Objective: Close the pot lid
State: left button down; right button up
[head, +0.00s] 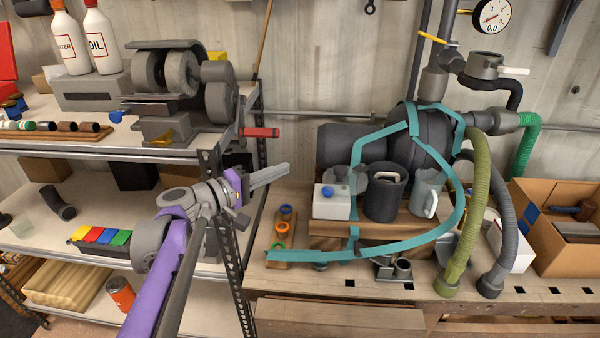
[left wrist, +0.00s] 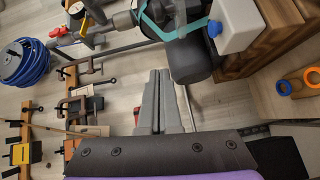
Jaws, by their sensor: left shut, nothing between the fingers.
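A dark open pot (head: 386,196) stands on a wooden block on the right-hand bench, with a pale piece showing inside its rim. A grey round piece (head: 340,177), perhaps its lid, shows beside the pot's left side, partly hidden by a white box; I cannot tell whether it is joined to the pot. My left gripper (head: 287,169) is shut and empty, in the air left of the pot and apart from it. In the left wrist view its fingers (left wrist: 160,74) are together, and neither pot nor lid can be made out. My right gripper is not in view.
A white box with a blue cap (head: 332,208) stands just left of the pot, and a grey mug (head: 424,194) just right. A teal band (head: 405,245) loops around them. A dark tank (head: 345,145) is behind. A shelf with a grinder (head: 180,75) stands left.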

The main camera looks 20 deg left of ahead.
pick_arm(q)
jog(key=w+d+f, duration=0.1)
jog(key=w+d, duration=0.5)
jog(key=d, duration=0.2)
jog(key=shift+w+d, duration=0.15)
dwell(0.5)
